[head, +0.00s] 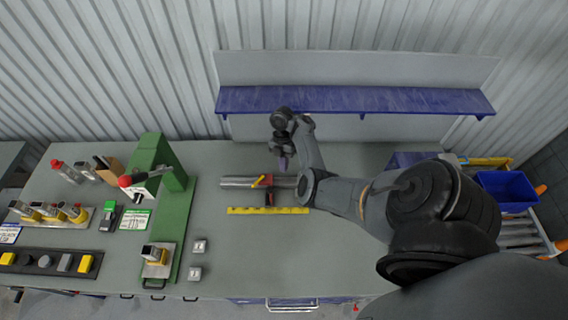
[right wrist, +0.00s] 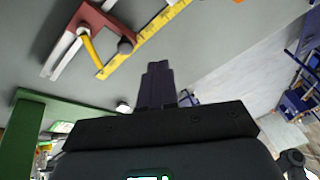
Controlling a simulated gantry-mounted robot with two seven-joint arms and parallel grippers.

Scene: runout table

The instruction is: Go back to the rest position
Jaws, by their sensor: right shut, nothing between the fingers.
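My right arm reaches in from the lower right in the head view, over the grey table (head: 225,262). My right gripper (head: 283,163) is above the table's back half, beside the red stop (head: 267,181) with a yellow lever. Its dark fingers (right wrist: 157,72) are together in the right wrist view, with nothing between them. The red stop (right wrist: 92,24) shows at the upper left there, apart from the fingers. My left gripper is not in either view.
A yellow ruler strip (head: 268,210) lies in front of the red stop. A green press (head: 178,215) with a red-knobbed lever stands left of it. A blue shelf (head: 340,100) runs along the back wall. A blue bin (head: 507,188) stands at the right.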

